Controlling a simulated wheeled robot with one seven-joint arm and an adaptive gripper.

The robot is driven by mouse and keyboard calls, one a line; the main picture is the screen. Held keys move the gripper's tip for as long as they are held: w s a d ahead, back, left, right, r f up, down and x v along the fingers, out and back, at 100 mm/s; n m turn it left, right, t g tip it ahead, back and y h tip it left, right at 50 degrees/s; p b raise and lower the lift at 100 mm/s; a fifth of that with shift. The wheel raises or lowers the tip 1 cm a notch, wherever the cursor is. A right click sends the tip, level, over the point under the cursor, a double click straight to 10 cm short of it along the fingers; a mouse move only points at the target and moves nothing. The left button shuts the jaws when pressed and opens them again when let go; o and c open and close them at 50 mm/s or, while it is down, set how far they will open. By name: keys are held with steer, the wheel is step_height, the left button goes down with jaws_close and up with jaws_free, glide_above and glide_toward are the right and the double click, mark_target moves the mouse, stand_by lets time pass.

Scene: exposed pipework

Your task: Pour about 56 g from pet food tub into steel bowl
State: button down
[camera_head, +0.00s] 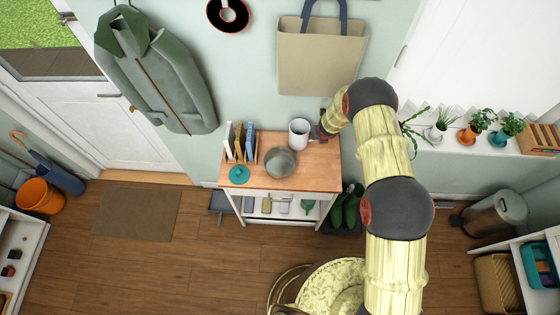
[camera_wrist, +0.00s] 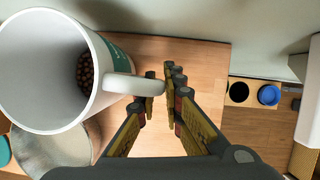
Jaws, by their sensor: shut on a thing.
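The pet food tub (camera_head: 298,133) is a white, mug-like vessel with a side handle, at the back of the small wooden table. In the wrist view the tub (camera_wrist: 45,75) has its open mouth toward the camera, with brown kibble (camera_wrist: 86,72) deep inside and a green patch on its outer wall. My gripper (camera_head: 318,133) is at the tub's right side; in the wrist view its fingers (camera_wrist: 158,98) are shut on the handle. The steel bowl (camera_head: 281,163) stands on the table in front of the tub; the tub partly hides the bowl (camera_wrist: 58,152) in the wrist view.
A teal disc (camera_head: 239,174) lies at the table's front left. Upright packets in a rack (camera_head: 241,143) stand at the table's back left. The wooden tabletop (camera_head: 318,172) is clear right of the bowl. A beige bag (camera_head: 320,62) hangs on the wall behind.

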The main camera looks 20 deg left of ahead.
mark_target(304, 136)
steer(key=b, duration=0.3)
steer(key=shift+f, duration=0.15)
steer(key=b, duration=0.5)
steer(key=shift+s+t, duration=0.2)
steer(key=shift+t, duration=0.2)
steer(key=b, duration=0.2)
steer(key=t+b, duration=0.1)
steer(key=b, duration=0.2)
steer(key=shift+s+a+r+h, duration=0.15)
steer(key=shift+r+h, duration=0.15)
steer(key=shift+r, duration=0.05)
steer(key=b, duration=0.2)
steer(key=r+t+b, duration=0.1)
steer(key=b, duration=0.2)
steer(key=shift+s+a+r+n+t+h, duration=0.15)
steer(key=shift+s+r+n+t+h, duration=0.15)
steer(key=shift+s, duration=0.1)
steer(key=s+a+r+n+t+h+b, duration=0.2)
steer(key=s+r+t+b, duration=0.3)
steer(key=t+b, duration=0.8)
steer(key=shift+s+a+r+h+b, duration=0.3)
steer(key=shift+s+b, duration=1.2)
steer(key=shift+b, duration=2.35)
